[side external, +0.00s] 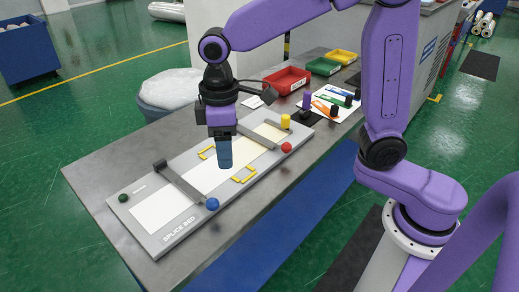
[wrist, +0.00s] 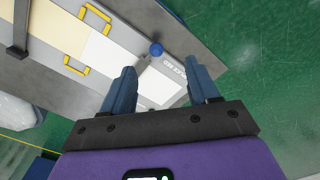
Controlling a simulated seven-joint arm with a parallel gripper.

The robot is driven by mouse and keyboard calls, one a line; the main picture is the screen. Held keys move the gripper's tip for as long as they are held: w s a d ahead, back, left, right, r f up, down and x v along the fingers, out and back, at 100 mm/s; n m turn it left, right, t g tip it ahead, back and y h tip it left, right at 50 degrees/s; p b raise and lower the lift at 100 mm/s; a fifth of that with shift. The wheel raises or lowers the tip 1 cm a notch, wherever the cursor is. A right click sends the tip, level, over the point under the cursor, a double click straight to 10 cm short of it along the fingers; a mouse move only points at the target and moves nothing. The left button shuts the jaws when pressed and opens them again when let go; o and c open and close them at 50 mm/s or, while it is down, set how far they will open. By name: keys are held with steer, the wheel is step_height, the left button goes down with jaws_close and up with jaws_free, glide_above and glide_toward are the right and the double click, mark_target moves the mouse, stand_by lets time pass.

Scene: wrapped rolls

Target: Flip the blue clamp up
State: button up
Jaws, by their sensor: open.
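The blue clamp is a grey bar (side external: 185,184) lying low across the near-left part of the splice bed (side external: 164,243), with a blue ball knob (side external: 212,204) at its front end. The knob also shows in the wrist view (wrist: 156,49), beyond and between the fingertips. My gripper (side external: 225,165) points down above the bed, up and right of the blue knob in the side view. In the wrist view its two blue fingers (wrist: 161,78) are apart with nothing held between them. Much of the clamp bar is hard to make out in the wrist view.
A second clamp with a red knob (side external: 287,147) lies across the bed's far part. Yellow brackets (side external: 243,174), a yellow cylinder (side external: 285,121) and a dark green knob (side external: 123,198) sit on the bed. Red (side external: 287,80), green and yellow bins stand farther back on the bench.

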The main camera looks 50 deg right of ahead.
steer(key=s+d, duration=0.3)
steer(key=s, duration=0.3)
steer(key=shift+d+f+n, duration=0.25)
steer(key=shift+d+n, duration=0.15)
steer(key=s+d+f+n, duration=0.1)
steer(key=s+d, duration=0.4)
steer(key=s, duration=0.2)
steer(key=s+d+f+n, duration=0.1)
steer(key=s+d+f, duration=0.1)
steer(key=s+d, duration=0.5)
step_height(320, 180, up, 3)
steer(key=m, duration=0.4)
glide_above(212, 200)
step_height(212, 200, down, 17)
